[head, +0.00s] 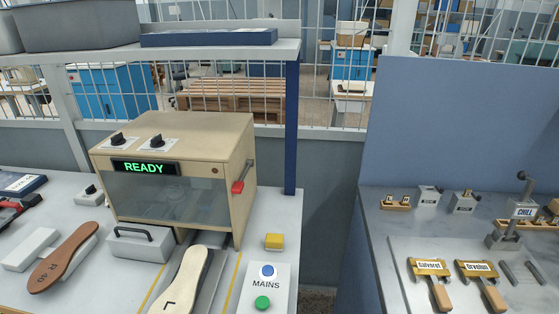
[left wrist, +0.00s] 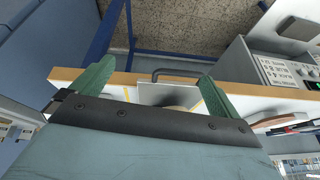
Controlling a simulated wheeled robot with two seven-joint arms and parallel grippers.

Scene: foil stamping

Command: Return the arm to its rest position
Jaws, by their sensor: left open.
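My left gripper (left wrist: 156,72) shows in the left wrist view with its two green fingers wide apart and nothing visible between the tips. A dark bar handle (left wrist: 180,73) on a pale panel shows beyond the fingers, by a wood-coloured bench edge (left wrist: 238,88). I cannot tell whether the fingers are clear of that edge. No part of my arms or grippers shows in the head view. My right gripper is in neither view.
A beige machine (head: 205,140) reading READY stands on the left bench. In front are a brown sole (head: 65,258), a pale sole (head: 183,285), a handled block (head: 140,243) and a MAINS box (head: 265,287). The right bench holds wooden-handled stamps (head: 432,278). A gap separates the benches.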

